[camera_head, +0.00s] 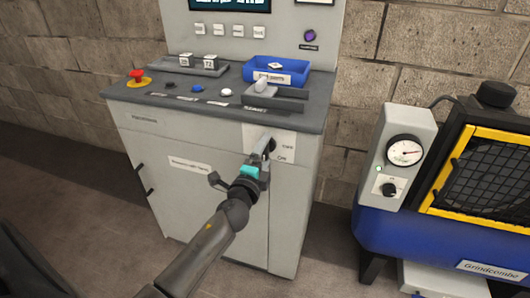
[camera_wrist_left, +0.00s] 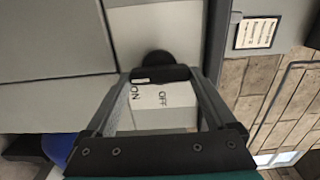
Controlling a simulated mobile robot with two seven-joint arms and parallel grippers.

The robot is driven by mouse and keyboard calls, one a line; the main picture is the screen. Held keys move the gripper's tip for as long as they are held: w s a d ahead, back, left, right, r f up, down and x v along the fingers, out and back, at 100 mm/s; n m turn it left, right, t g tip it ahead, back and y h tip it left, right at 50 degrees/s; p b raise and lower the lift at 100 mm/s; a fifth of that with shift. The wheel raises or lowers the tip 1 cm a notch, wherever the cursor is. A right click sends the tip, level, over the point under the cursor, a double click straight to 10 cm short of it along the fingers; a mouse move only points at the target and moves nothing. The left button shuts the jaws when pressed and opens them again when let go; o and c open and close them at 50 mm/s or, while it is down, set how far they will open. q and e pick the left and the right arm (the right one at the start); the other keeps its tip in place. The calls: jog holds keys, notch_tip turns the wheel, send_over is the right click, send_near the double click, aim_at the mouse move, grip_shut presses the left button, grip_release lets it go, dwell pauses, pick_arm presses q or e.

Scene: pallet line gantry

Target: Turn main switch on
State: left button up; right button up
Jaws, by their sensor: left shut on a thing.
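The main switch has a white plate (camera_head: 284,146) with OFF and ON labels on the upper right of the grey cabinet's front. My left gripper (camera_head: 262,150) is at the plate, shut on the switch's handle, and covers most of it in the head view. In the left wrist view the dark handle (camera_wrist_left: 160,74) lies between the fingertips, below a round black hub (camera_wrist_left: 158,58). The ON and OFF labels show between the fingers in that view. I cannot tell for sure which label the handle points to. My right gripper is not in view.
The grey cabinet (camera_head: 180,200) carries a red emergency button (camera_head: 137,75), small buttons, a lever (camera_head: 262,86) and a blue tray (camera_head: 276,70) on top. A blue machine with a gauge (camera_head: 404,150) stands to the right. Floor shows between them.

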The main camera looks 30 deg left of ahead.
pick_arm(q)
jog(key=shift+f, duration=0.1)
dwell(0.4)
jog(key=o, duration=1.1)
jog(key=shift+c, duration=0.2)
jog(key=v, duration=1.5)
jog(key=shift+s, duration=0.2)
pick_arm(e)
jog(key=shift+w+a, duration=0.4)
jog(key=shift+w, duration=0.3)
pick_arm(q)
jog(key=shift+a, duration=0.1)
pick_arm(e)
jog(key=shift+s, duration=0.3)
